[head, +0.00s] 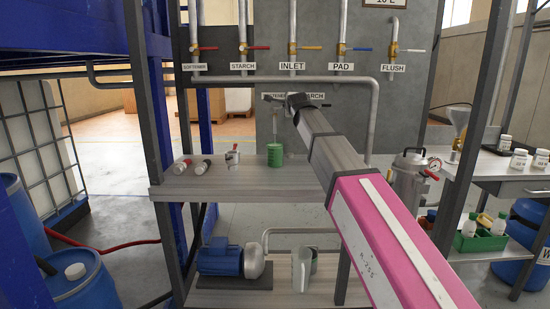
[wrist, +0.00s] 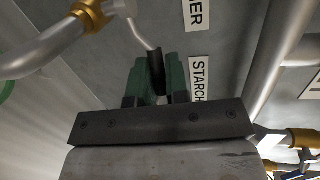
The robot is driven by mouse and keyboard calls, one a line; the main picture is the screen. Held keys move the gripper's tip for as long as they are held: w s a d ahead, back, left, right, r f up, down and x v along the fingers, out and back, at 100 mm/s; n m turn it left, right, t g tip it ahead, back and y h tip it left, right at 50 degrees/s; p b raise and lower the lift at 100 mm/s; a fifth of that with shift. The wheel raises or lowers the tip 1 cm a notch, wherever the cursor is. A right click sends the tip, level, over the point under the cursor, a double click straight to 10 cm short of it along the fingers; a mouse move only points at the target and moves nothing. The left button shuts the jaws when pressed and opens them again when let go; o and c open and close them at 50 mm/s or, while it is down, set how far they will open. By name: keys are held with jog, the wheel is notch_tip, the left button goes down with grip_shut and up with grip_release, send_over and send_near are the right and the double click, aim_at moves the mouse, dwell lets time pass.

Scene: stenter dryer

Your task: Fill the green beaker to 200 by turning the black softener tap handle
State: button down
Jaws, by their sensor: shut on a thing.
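The green beaker (head: 275,155) stands upright on the wooden shelf, below a thin vertical pipe or stream; I cannot tell which. Its level and marks are too small to read. My gripper (head: 297,101) is at the lower softener and starch labels, above and a little right of the beaker. In the wrist view its green fingers (wrist: 157,85) are shut on the black tap handle (wrist: 155,62), which joins a thin metal stem. The softener label (wrist: 194,14) is partly cut off there, beside the handle. A green curved edge at the far left may be the beaker's rim.
Labelled taps line the panel (head: 345,28) above. A bent pipe (head: 372,115) runs behind my arm. A blue pump (head: 220,258) stands below.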

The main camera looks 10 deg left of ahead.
jog(key=shift+w+a+n+g+y, duration=0.1)
jog(key=shift+w+n+g+y, duration=0.35)
jog(key=shift+n+y, duration=0.4)
jog(key=shift+w+a+n+g+y, duration=0.1)
jog(key=shift+w+n+g+y, duration=0.25)
jog(key=shift+n+g+y, duration=0.45)
jog(key=shift+y, duration=0.25)
jog(key=c, duration=1.1)
grip_release()
jog(key=shift+t, duration=0.35)
jog(key=shift+c, duration=0.2)
jog(key=shift+d, duration=0.1)
jog(key=v, duration=1)
jog(key=shift+s+d, duration=0.25)
jog(key=shift+s, duration=0.05)
jog(key=shift+r, duration=0.1)
